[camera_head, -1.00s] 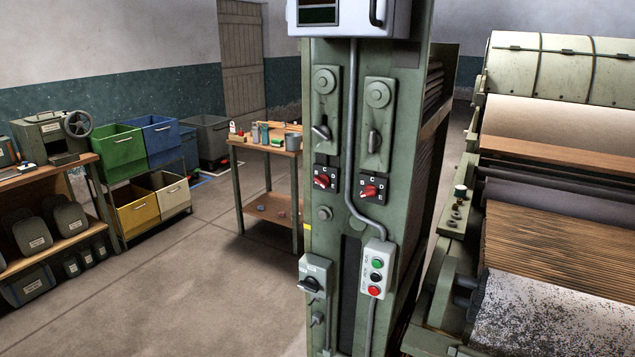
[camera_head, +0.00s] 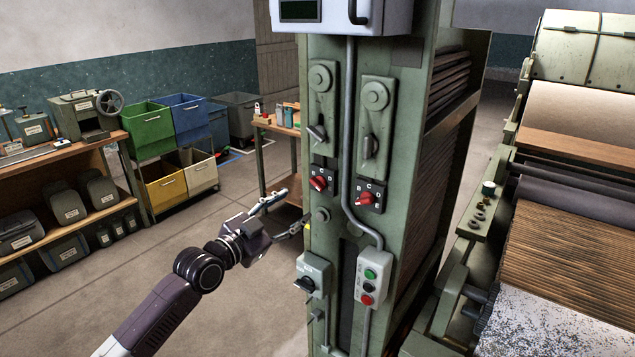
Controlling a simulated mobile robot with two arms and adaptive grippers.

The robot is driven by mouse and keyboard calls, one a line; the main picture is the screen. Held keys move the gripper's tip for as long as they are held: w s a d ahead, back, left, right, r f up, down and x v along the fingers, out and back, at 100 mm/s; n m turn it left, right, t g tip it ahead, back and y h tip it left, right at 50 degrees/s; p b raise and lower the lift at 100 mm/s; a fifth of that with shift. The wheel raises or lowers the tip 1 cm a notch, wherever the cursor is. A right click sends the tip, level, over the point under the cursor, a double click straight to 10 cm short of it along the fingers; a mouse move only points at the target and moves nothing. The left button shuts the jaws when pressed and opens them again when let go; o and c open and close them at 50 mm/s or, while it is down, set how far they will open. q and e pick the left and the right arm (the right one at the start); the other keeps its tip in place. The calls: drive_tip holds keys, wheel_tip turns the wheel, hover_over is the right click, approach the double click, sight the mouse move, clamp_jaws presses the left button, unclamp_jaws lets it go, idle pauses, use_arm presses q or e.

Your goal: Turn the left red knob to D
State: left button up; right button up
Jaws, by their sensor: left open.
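The left red knob (camera_head: 318,183) sits on a small dark plate on the green machine column (camera_head: 331,257). Letters show around it, with C and D above and to the right; which letter it points to is too small to tell. A second red knob (camera_head: 366,199) sits to its right on a similar plate marked B, C, D. My left gripper (camera_head: 290,212) is open and empty, below and left of the left knob. Its fingers are apart, and it appears clear of the knob. My right gripper is out of view.
A grey conduit (camera_head: 347,140) runs down between the two knobs. A box with green, black and red buttons (camera_head: 370,277) and a black rotary switch (camera_head: 304,284) sit lower down. A wooden table (camera_head: 275,155) stands behind left.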

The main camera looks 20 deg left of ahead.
sight(315, 186)
use_arm(q)
drive_tip(key=w+d, duration=0.1)
drive_tip(key=w, duration=0.1)
drive_tip(key=w+r+p, duration=0.1)
drive_tip(key=w+d+r+p, duration=0.1)
drive_tip(key=w, duration=0.1)
drive_tip(key=shift+w+d+r, duration=0.25)
drive_tip(key=shift+w+d, duration=0.25)
drive_tip(key=shift+w, duration=0.45)
drive_tip(key=shift+f, duration=0.1)
drive_tip(key=shift+c, duration=1.3)
drive_tip(key=c, duration=0.9)
